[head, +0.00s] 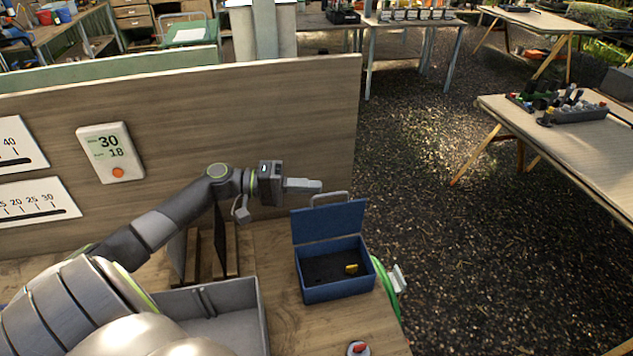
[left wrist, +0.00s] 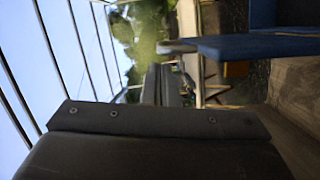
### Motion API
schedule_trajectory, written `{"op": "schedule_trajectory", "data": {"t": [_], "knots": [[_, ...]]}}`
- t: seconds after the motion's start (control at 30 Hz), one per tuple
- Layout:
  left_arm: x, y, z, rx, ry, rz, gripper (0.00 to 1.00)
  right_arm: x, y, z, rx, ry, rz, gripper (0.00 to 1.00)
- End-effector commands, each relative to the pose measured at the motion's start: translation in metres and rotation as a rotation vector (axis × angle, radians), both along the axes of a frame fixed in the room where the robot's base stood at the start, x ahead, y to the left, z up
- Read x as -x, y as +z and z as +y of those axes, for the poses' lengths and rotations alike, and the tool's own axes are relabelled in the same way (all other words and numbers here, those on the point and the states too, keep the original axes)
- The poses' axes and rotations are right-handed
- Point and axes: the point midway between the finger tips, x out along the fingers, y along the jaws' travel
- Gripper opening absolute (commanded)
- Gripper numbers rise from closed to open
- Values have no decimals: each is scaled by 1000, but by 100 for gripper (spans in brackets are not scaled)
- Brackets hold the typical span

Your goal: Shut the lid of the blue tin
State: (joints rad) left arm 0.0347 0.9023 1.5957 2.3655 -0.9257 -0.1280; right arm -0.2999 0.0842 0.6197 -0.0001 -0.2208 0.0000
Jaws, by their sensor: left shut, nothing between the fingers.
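The blue tin (head: 337,286) stands on the wooden bench near its right edge. Its lid (head: 329,222) is open and upright at the back, with a grey handle (head: 329,198) on top. A small yellow item (head: 351,269) lies inside the tin. My left gripper (head: 318,186) is shut and empty, behind and just above the lid's upper left edge, pointing right. I cannot tell whether it touches the lid or handle. The left wrist view shows the lid's blue edge (left wrist: 262,46) at the upper right. My right gripper is not in view.
A grey divided bin (head: 215,304) stands left of the tin. A wooden panel (head: 230,115) rises behind my left arm. A red button (head: 358,348) sits at the bench's front. A green ring-shaped thing (head: 388,292) is at the tin's right. Dark ground lies beyond the bench.

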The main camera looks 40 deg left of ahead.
Motion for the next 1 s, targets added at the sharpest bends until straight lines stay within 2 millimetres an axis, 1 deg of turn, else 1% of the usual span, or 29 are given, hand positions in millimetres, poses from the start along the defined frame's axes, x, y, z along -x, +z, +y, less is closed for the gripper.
{"op": "schedule_trajectory", "data": {"t": [0.03,0.13,0.4,0.77,1.0], "knots": [[-3,2,-5,3,0,-1,0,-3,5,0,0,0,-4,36],[-7,1,-10,3,0,1,0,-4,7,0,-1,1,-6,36],[-11,-1,-15,0,0,1,0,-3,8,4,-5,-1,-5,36],[-9,-1,-17,-10,-1,-7,0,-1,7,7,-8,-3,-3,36],[1,-1,-28,-79,-3,-65,0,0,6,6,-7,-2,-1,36]]}}
